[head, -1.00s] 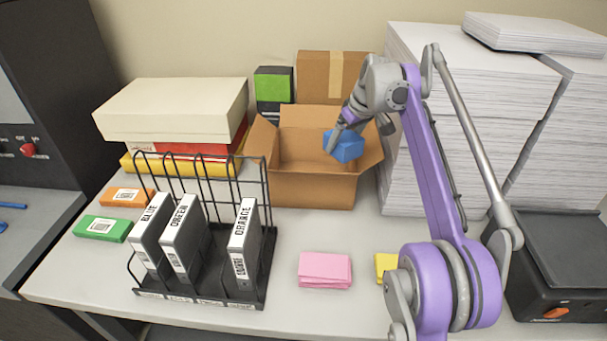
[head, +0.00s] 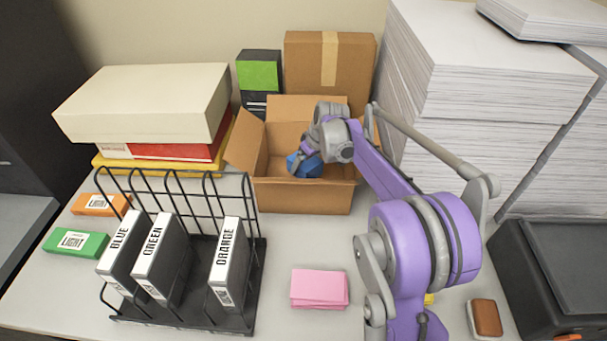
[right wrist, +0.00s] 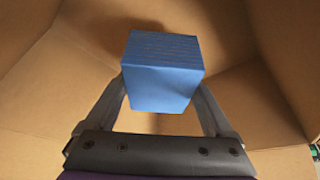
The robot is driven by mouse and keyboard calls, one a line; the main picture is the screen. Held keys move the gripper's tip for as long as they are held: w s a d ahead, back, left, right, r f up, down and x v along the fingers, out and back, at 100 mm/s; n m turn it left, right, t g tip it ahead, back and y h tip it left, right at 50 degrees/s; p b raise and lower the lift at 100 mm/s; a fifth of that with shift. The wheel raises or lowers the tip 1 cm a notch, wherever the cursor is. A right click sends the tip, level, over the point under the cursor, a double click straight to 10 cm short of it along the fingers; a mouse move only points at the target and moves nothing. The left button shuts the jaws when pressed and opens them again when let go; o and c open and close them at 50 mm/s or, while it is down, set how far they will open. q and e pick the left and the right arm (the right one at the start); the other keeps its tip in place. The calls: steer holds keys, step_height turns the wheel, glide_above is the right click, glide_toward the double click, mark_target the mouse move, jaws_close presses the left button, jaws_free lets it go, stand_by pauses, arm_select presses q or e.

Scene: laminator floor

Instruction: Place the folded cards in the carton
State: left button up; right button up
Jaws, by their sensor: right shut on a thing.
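The open brown carton (head: 303,197) stands at the back middle of the table with its flaps spread. My right gripper (right wrist: 163,100) is shut on a blue stack of folded cards (right wrist: 160,88), one finger on each side. In the head view the blue cards (head: 307,165) are inside the carton opening, partly hidden by my wrist. The right wrist view shows carton walls around them; I cannot tell whether they touch the bottom. A pink stack of cards (head: 319,288) lies on the table in front of the carton. A sliver of yellow (head: 429,299) shows behind my right arm. My left gripper is not in view.
A black wire rack (head: 186,306) with binders stands front left of the carton. Boxes (head: 145,105) are piled behind it. Tall paper stacks (head: 475,95) stand close on the carton's right. A brown-topped block (head: 486,318) lies front right.

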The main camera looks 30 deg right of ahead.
mark_target(310, 164)
steer(key=shift+w+f, duration=0.1)
steer(key=shift+f, duration=2.25)
steer(key=shift+f, duration=0.15)
steer(key=o, duration=1.4)
steer(key=shift+r, duration=0.25)
steer(key=v, duration=1.2)
steer(key=shift+a, duration=0.1)
